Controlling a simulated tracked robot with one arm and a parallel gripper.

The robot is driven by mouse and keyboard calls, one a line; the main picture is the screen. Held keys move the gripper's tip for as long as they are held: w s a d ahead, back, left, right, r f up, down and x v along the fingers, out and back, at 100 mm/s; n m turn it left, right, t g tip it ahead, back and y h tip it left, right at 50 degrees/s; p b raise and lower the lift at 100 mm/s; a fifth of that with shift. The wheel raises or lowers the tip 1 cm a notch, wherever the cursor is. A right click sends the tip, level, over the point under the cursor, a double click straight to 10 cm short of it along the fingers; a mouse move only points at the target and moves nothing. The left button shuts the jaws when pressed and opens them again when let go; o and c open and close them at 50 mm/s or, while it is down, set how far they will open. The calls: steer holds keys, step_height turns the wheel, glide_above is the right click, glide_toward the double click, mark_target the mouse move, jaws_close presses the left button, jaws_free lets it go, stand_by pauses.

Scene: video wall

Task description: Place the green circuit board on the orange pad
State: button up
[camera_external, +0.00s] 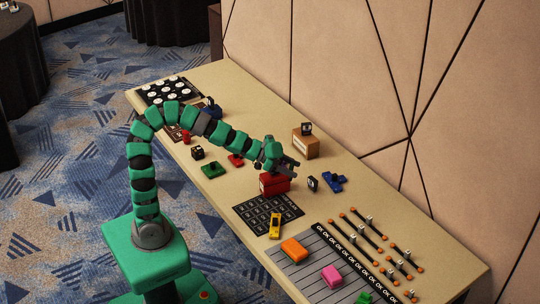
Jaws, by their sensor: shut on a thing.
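A small green board-like piece (214,169) with a dark part on it lies on the table's near side, left of the middle; it looks like the green circuit board. The orange pad (294,250) is a thick rounded block on a grey lined mat near the front. My gripper (289,166) is right of the green piece and apart from it, directly over a red box (274,184). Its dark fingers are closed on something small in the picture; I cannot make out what. Whether the fingers touch the red box is unclear.
A pink block (332,276) and a green block (364,297) share the lined mat (327,254). A black gridded mat (254,222) and a yellow item (275,226) lie between the red box and the orange pad. Blue parts (333,181) and a brown box (306,146) stand behind.

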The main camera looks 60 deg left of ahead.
steer(key=s+d+f+m+g+h+b, duration=0.1)
steer(key=s+d+f+m+g, duration=0.2)
steer(key=s, duration=0.5)
steer(key=s+d+f+m+g+h, duration=0.2)
steer(key=s+d+m+g, duration=0.15)
steer(key=s, duration=0.45)
steer(key=s+d+f+m+g+h+b, duration=0.1)
steer(key=s+d+f+m+g, duration=0.2)
steer(key=s, duration=0.5)
steer(key=shift+n, duration=0.25)
steer(key=w+d+p, duration=0.1)
steer(key=d+p, duration=0.1)
steer(key=p, duration=0.4)
steer(key=w+d+p, duration=0.2)
steer(key=p, duration=0.5)
steer(key=shift+w+f, duration=0.15)
steer(key=shift+w, duration=0.15)
glide_above(295, 247)
steer(key=shift+s+a+f, duration=0.1)
steer(key=shift+f, duration=0.7)
step_height(295, 247, down, 3)
steer(key=b, duration=0.3)
steer(key=shift+f+b, duration=0.15)
steer(key=shift+b, duration=0.2)
steer(key=shift+f, duration=0.1)
